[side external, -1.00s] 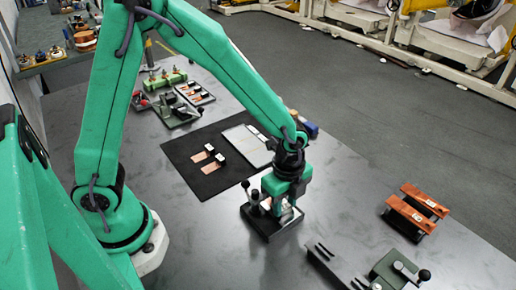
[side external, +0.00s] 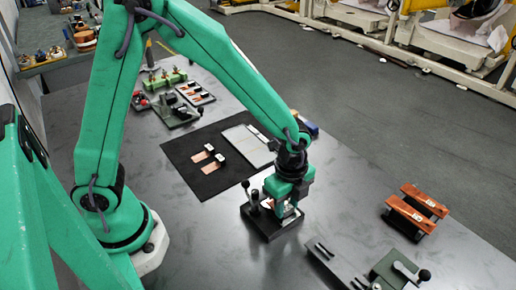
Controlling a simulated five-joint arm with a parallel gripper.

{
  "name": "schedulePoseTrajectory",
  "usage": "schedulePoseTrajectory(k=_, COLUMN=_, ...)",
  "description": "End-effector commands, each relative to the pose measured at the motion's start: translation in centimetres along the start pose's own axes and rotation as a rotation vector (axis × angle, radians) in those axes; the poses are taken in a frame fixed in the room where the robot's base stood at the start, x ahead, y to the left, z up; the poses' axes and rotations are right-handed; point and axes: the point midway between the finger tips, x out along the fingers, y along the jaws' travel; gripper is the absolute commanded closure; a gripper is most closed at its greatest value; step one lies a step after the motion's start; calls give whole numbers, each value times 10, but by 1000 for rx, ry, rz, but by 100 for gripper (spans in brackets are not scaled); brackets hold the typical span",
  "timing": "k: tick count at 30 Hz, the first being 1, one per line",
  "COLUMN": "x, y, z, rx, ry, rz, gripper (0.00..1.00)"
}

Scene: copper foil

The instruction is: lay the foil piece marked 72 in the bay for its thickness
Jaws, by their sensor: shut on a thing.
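My gripper (side external: 288,210) is shut and low over a dark fixture (side external: 262,226) with a round-knobbed lever. A small white and copper-coloured bit (side external: 268,204) shows beside the fingers. It looks like part of a foil piece with its tab, but the fingers hide most of it, and whether it touches the fixture cannot be told. Two more copper foil pieces with white-and-black tabs, a far one (side external: 200,157) and a near one (side external: 213,166), lie on the black mat (side external: 190,175). No number can be read at this size.
A pale grey plate (side external: 242,143) lies on the mat behind my gripper. A tray with foil pieces (side external: 187,88), a green rack (side external: 163,79) and a lever device (side external: 178,115) stand at the back. Copper-topped blocks (side external: 412,214) and another lever fixture (side external: 390,272) stand at right.

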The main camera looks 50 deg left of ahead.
Motion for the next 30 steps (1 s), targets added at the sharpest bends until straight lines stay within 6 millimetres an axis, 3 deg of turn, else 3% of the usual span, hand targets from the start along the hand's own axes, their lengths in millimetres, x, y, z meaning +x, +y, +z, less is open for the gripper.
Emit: schedulePoseTrajectory(k=30, x=0, y=0, z=-18, rx=1, ry=0, rz=0, gripper=92)
